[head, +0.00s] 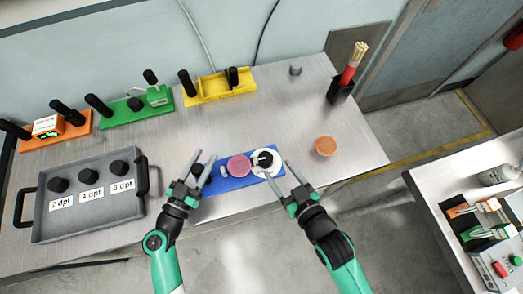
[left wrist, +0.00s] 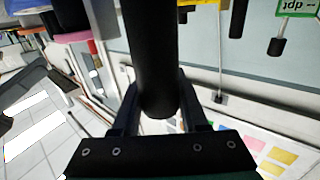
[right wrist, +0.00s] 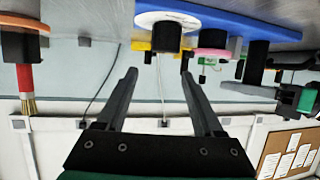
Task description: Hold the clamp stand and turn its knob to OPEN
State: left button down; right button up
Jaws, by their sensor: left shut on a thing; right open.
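The clamp stand is a blue base (head: 232,183) at the table's front edge, with a black post (left wrist: 155,60) at its left end, a pink disc (head: 239,166) in the middle and a white dial (head: 258,168) at its right end. A black knob (head: 265,158) sits on the dial; it also shows in the right wrist view (right wrist: 167,38). Dial lettering is too small to read. My left gripper (head: 205,159) is shut on the post. My right gripper (head: 279,170) is open and empty, its fingertips beside the dial, pointing toward the knob but apart from it.
A grey tray (head: 95,222) with black knobs stands at left. Orange, green (head: 135,113) and yellow (head: 217,90) modules line the back. An orange disc (head: 325,146) lies right of the stand, and a black holder (head: 339,92) stands behind it. The table between is clear.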

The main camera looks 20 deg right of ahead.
aim_at(262, 153)
jog(key=shift+s+a+f, duration=0.2)
jog(key=shift+s+f, duration=0.4)
jog(key=shift+f, duration=0.05)
jog(key=x, duration=1.2)
jog(key=shift+a+f, duration=0.1)
jog(key=shift+a, duration=0.05)
grip_shut()
